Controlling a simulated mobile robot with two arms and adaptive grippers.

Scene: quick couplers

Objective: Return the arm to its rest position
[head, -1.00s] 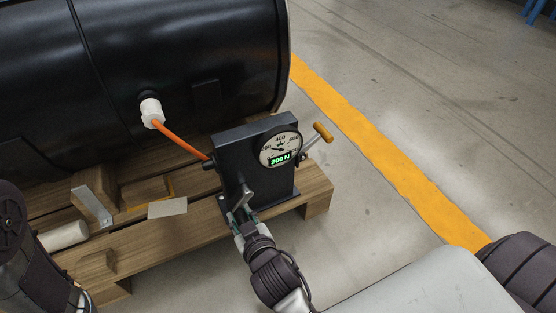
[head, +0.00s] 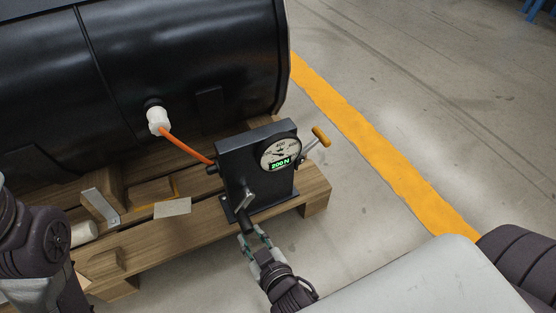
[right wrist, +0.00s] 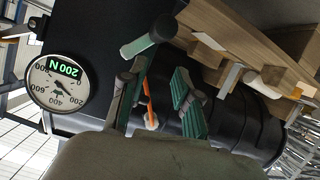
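My right gripper (head: 255,240) is open and empty, just in front of and below the lever (head: 244,203) on the dark gauge box (head: 245,165). In the right wrist view its two green-padded fingers (right wrist: 160,92) stand apart, with the lever's rounded end (right wrist: 150,38) beyond them. The gauge (head: 280,153) reads 200 N; it also shows in the right wrist view (right wrist: 57,81). An orange hose (head: 187,145) runs from the box to a white coupler (head: 158,121) on the black tank (head: 190,50). My left arm shows at the left edge; its gripper is out of view.
The tank and box stand on a wooden pallet (head: 210,232). A wooden block with a metal bracket (head: 100,205), a pale card (head: 172,207) and a white cylinder (head: 84,233) are on it. The floor right of the pallet is clear.

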